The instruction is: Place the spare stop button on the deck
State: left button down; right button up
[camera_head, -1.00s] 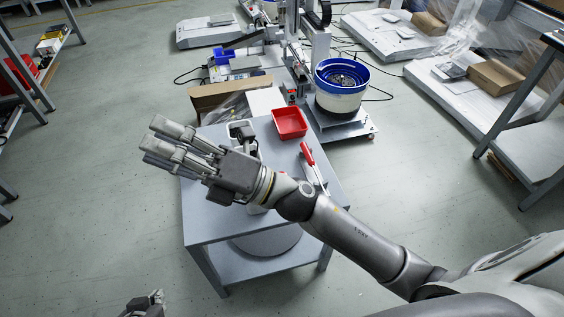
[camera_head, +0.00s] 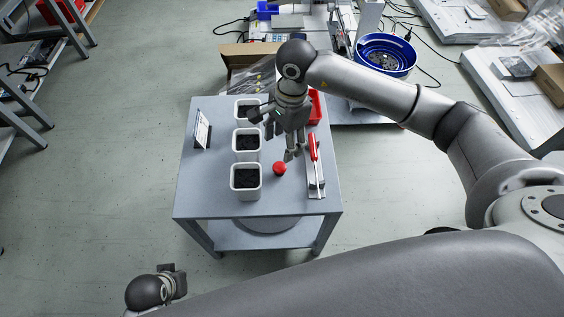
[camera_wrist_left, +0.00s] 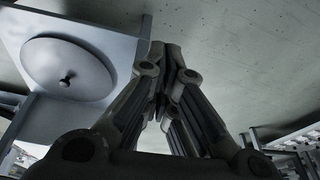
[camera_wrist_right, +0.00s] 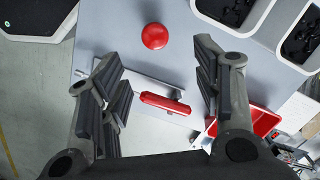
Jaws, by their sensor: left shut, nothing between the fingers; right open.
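The red round stop button (camera_head: 279,168) sits on the grey table top (camera_head: 205,190), between the white bins and a red-handled tool. My right gripper (camera_head: 281,143) is open and empty, pointing down above the table just beyond the button. In the right wrist view the button (camera_wrist_right: 154,36) lies ahead of the open fingers (camera_wrist_right: 158,65), in line with the gap and apart from both. My left gripper (camera_wrist_left: 167,62) is shut and empty, low near the table's lower shelf. I cannot tell which surface is the deck.
White bins (camera_head: 246,179) with dark contents line the button's left. The red-handled screwdriver (camera_head: 313,148) lies to its right. A red tray (camera_head: 315,107) is partly hidden behind my right arm. A small upright display (camera_head: 201,130) stands at left. A blue bowl feeder (camera_head: 386,54) stands behind.

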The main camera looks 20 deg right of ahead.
aim_at(280, 165)
jog(key=f, duration=0.4)
jog(key=shift+s+a+f, duration=0.2)
jog(key=shift+a+f, duration=0.1)
jog(key=shift+a, duration=0.1)
jog(key=f, duration=0.2)
jog(key=f+b, duration=0.1)
jog(key=f, duration=0.1)
jog(key=shift+s+a+f, duration=0.1)
jog(key=shift+s+a, duration=0.15)
jog(key=shift+s, duration=0.1)
jog(key=shift+f, duration=0.55)
pick_arm(q)
notch_tip(280, 165, up, 4)
jog(key=shift+a+r, duration=0.1)
jog(key=shift+r, duration=0.15)
pick_arm(e)
jog(key=c, duration=1.1)
jog(key=shift+r, duration=0.1)
jog(key=shift+c, duration=0.2)
